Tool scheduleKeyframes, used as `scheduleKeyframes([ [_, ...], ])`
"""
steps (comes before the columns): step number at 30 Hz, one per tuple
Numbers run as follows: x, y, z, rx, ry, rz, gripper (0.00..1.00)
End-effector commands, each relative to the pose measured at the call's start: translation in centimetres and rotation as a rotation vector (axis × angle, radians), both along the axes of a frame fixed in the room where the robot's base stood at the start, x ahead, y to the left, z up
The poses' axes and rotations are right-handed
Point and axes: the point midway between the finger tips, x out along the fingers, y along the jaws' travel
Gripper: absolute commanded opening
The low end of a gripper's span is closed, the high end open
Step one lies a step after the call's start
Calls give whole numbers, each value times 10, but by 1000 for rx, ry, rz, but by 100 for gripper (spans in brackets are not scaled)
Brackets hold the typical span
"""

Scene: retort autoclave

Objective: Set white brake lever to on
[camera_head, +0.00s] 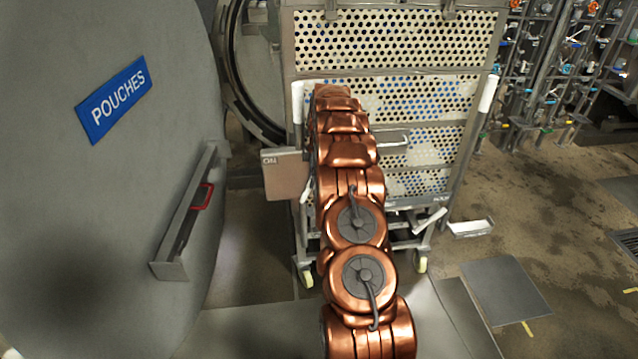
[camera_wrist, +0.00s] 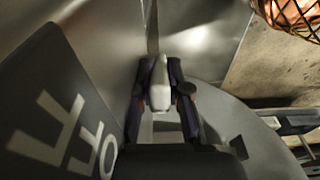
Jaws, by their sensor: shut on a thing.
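The white brake lever (camera_wrist: 160,92) stands between the two dark fingers of my gripper (camera_wrist: 159,80) in the wrist view. The fingers are shut on it. A dark plate (camera_wrist: 40,100) reading OFF is to the left of the lever there. In the head view, a brownish plate (camera_head: 288,176) marked ON is just left of my arm, on the near left side of the trolley (camera_head: 420,88). My copper arm hides my gripper and the held lever in the head view.
A large grey door with a blue POUCHES sign (camera_head: 114,101) and a red-handled latch (camera_head: 202,196) stands at the left. The trolley has white-gripped handles (camera_head: 488,93) and wheels (camera_head: 420,262). Pipes and valves (camera_head: 570,60) are at the back right. Floor at right is mostly open.

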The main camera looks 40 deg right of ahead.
Motion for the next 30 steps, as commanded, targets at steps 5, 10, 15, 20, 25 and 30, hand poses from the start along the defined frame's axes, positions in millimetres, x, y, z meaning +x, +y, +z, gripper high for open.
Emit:
scheduleKeyframes([
  [5,-1,0,0,1,0,-1,0],
  [10,-1,0,0,2,0,-2,29],
  [15,-1,0,0,2,0,-2,42],
  [20,-1,0,0,2,0,-2,42],
  [25,-1,-1,4,2,-1,-2,42],
  [30,-2,-3,24,3,-1,-2,42],
])
